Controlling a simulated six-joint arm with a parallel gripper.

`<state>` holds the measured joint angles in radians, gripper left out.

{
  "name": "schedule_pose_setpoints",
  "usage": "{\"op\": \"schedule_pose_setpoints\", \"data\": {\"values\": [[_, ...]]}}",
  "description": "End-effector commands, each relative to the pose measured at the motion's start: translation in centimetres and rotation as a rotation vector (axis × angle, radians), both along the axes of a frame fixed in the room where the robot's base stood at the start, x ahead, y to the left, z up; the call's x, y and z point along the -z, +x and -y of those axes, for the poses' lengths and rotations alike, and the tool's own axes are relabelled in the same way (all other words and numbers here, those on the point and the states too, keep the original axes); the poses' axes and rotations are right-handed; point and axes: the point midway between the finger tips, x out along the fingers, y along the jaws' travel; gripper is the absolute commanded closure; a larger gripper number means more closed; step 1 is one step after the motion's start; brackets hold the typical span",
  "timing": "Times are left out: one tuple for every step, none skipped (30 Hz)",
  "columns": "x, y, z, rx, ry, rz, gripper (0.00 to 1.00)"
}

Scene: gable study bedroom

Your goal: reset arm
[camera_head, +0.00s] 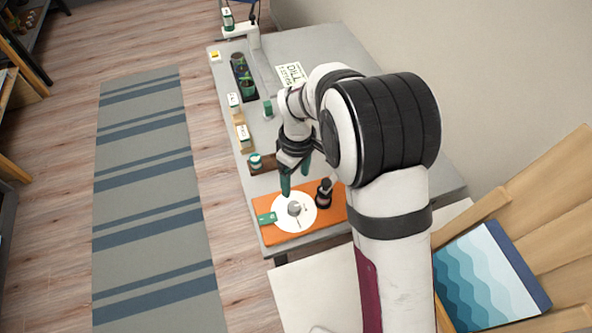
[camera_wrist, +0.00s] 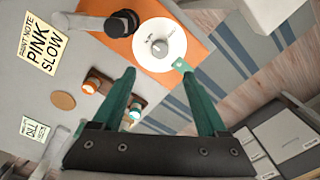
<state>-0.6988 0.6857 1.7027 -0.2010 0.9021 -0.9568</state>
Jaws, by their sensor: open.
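My gripper (camera_head: 296,176) is above the grey table (camera_head: 345,50), with its two green fingers apart and nothing visible between them. In the wrist view my gripper (camera_wrist: 159,76) is open, its fingers pointing toward a white round plate (camera_wrist: 172,48). In the head view the plate (camera_head: 284,222) lies on an orange mat (camera_head: 272,237) near the table's front end, with a grey rounded item (camera_head: 294,208) on it. A green tag (camera_head: 267,218) lies at the plate's left edge. A dark cylindrical item (camera_head: 324,193) stands just right of the plate.
A wooden block with a small jar (camera_head: 255,160), small labelled containers (camera_head: 233,99) and a dark cylinder (camera_head: 243,75) line the table's left side. A DILL card (camera_head: 291,74) lies farther back. A striped rug (camera_head: 150,190) covers the open floor at left.

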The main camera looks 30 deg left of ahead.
Motion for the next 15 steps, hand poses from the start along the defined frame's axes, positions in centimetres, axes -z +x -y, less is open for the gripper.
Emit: {"op": "schedule_pose_setpoints", "data": {"values": [[-1.0,0.1,0.0,0.001,0.003,0.002,0.24],[-1.5,0.1,0.0,0.000,0.002,0.002,0.24],[-2.0,0.1,0.0,0.001,0.001,0.001,0.24],[-2.3,0.1,0.0,0.000,0.001,0.001,0.24],[-2.5,0.1,0.0,0.000,0.000,0.001,0.24],[-2.7,0.1,0.0,0.000,-0.001,0.000,0.24],[-2.7,0.1,0.0,0.000,-0.001,-0.001,0.24],[-2.8,0.1,0.0,0.000,-0.001,-0.001,0.24],[-2.8,0.1,0.0,0.000,-0.001,-0.001,0.24],[-2.8,0.1,0.0,0.000,-0.001,-0.001,0.24],[-2.8,0.1,0.0,0.000,-0.001,-0.001,0.24],[-2.8,0.1,0.0,0.000,-0.001,-0.001,0.24],[-2.8,0.1,0.0,0.000,-0.001,-0.001,0.24],[-2.8,0.1,0.0,0.000,-0.001,-0.001,0.24],[-2.8,0.1,0.0,0.000,-0.001,-0.001,0.24]]}}
